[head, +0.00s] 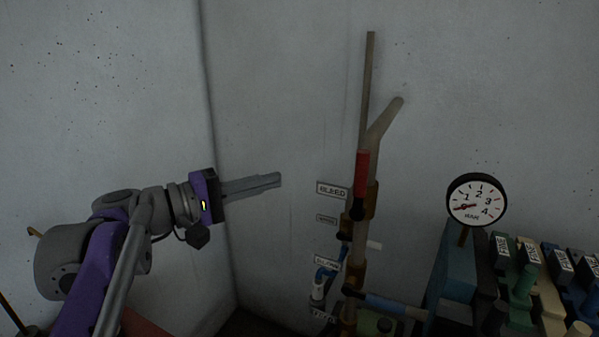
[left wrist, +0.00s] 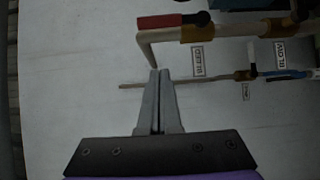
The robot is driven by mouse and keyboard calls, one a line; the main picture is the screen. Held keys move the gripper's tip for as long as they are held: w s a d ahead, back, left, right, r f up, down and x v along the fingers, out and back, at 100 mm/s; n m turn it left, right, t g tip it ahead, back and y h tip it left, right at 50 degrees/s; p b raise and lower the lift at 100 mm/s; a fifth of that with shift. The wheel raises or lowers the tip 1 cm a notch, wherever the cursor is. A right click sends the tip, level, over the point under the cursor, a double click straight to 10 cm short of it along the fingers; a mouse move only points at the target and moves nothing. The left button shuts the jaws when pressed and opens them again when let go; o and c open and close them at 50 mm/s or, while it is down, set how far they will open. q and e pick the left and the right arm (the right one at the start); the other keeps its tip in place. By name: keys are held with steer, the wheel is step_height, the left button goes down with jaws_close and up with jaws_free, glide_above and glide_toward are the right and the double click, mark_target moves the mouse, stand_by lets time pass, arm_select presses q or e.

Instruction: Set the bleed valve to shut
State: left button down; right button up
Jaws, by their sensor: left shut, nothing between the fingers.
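The bleed valve's red lever (head: 361,172) stands upright along the pipe, beside the BLEED label (head: 332,190). Its black lower end meets the brass valve body (head: 371,197). The red lever also shows at the top of the left wrist view (left wrist: 165,20), lying along the pipe, with the BLEED label (left wrist: 197,62) below it. My left gripper (head: 278,180) is shut and empty, left of the lever and apart from it. In the left wrist view its fingertips (left wrist: 160,73) are close together below the bent pipe end. My right gripper is not in view.
A bent pipe (head: 386,118) and a thin straight pipe (head: 370,75) rise above the valve. More labelled valves with blue parts (head: 325,275) sit below. A round gauge (head: 477,201) and a rack of coloured blocks (head: 535,275) stand at right. Grey walls meet left of the pipes.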

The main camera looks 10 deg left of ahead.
arm_select(q)
steer(key=p, duration=0.1)
glide_toward(360, 181)
steer(key=w+d+r, duration=0.2)
steer(key=w+d, duration=0.1)
steer(key=w, duration=0.3)
steer(key=shift+d+f, duration=0.25)
steer(key=shift+d, duration=0.1)
steer(key=shift+r, duration=0.1)
